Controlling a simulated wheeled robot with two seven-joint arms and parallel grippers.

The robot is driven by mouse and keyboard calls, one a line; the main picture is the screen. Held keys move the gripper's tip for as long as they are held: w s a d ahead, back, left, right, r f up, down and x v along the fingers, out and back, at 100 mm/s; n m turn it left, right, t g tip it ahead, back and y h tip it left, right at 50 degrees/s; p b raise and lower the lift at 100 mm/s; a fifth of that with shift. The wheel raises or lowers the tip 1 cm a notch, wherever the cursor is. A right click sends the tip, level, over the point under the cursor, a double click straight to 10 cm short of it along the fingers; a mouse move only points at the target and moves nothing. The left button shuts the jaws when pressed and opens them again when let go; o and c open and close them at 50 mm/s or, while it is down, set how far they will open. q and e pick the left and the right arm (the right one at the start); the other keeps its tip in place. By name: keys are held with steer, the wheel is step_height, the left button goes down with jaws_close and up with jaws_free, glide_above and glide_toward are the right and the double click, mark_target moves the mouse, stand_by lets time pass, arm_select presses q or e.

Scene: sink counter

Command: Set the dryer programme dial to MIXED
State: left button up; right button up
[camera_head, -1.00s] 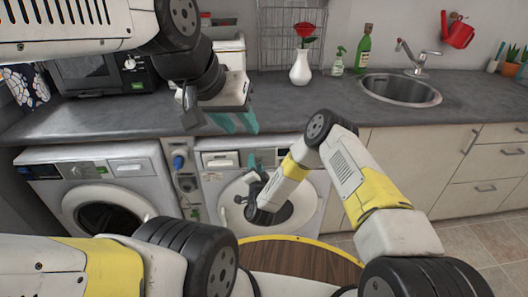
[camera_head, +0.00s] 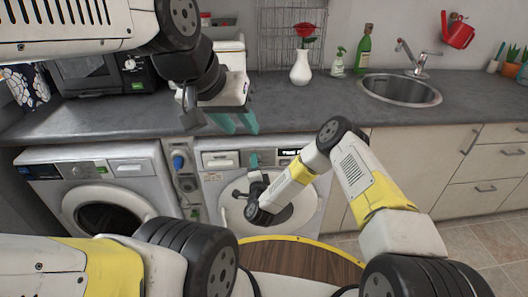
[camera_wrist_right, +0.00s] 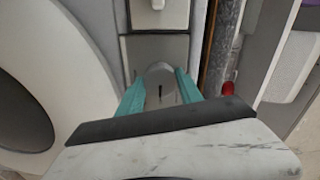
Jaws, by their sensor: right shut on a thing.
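The dryer (camera_head: 212,178) is the white machine under the middle of the counter, with a round door and a lit display (camera_head: 290,152). My right gripper (camera_head: 254,162) is at its control panel. In the right wrist view, its two teal fingers (camera_wrist_right: 160,92) are shut on the sides of the round grey programme dial (camera_wrist_right: 158,80). A short dark mark shows on the dial's face. No programme names are readable, so the setting cannot be told. My left gripper (camera_head: 235,123) is open and empty, over the counter's front edge and well above my right gripper.
A second front-loading machine (camera_head: 70,185) stands to the left. On the counter (camera_head: 320,100) are a microwave (camera_head: 105,73), a white vase with a rose (camera_head: 301,68) and bottles (camera_head: 363,50). A round wooden table top (camera_head: 300,262) is in front of the dryer.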

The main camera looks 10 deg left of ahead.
steer(key=o, duration=1.4)
steer(key=shift+c, duration=0.2)
steer(key=v, duration=0.8)
